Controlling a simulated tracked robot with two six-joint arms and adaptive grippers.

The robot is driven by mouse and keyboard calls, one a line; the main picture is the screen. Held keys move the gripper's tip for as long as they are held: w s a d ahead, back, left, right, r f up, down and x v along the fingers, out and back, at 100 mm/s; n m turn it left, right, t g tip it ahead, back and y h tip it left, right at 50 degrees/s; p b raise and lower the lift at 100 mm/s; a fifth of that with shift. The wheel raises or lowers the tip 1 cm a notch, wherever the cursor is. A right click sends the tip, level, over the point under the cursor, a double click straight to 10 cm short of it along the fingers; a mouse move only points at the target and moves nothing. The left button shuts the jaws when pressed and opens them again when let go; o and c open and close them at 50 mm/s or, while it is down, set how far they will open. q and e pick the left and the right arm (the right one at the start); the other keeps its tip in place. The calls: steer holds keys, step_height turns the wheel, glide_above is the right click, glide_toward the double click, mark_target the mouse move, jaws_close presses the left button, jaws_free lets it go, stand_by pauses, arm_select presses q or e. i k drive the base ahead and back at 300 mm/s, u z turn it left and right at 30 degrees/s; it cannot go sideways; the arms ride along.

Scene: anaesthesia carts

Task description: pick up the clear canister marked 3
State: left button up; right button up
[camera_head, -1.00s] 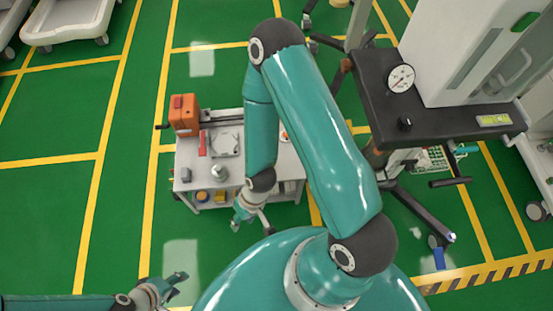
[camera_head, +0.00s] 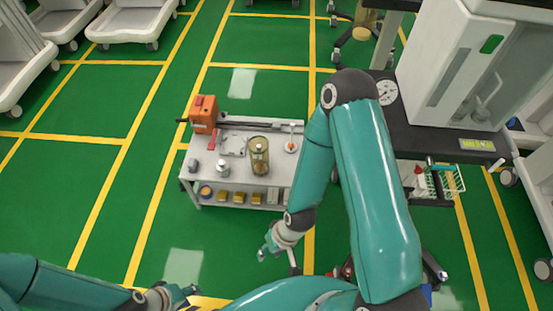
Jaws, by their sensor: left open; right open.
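A clear, brownish canister (camera_head: 259,158) with a pale lid stands upright on the top of a small grey cart (camera_head: 236,181). No number can be read on it at this size, so I cannot tell if it is the one marked 3. My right gripper (camera_head: 270,247) is open and empty, in front of the cart and apart from the canister. My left gripper (camera_head: 184,296) is open at the bottom edge, further from the cart.
An orange box (camera_head: 204,112), a small silver jar (camera_head: 222,166) and a white-based item (camera_head: 291,142) share the cart top. Yellow-topped containers (camera_head: 239,197) sit on its lower shelf. A dark machine with a gauge (camera_head: 387,92) stands right. Green floor (camera_head: 110,220) is free at left.

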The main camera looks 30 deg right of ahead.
mark_target(259, 161)
steer(key=i, duration=1)
steer(key=z, duration=0.1)
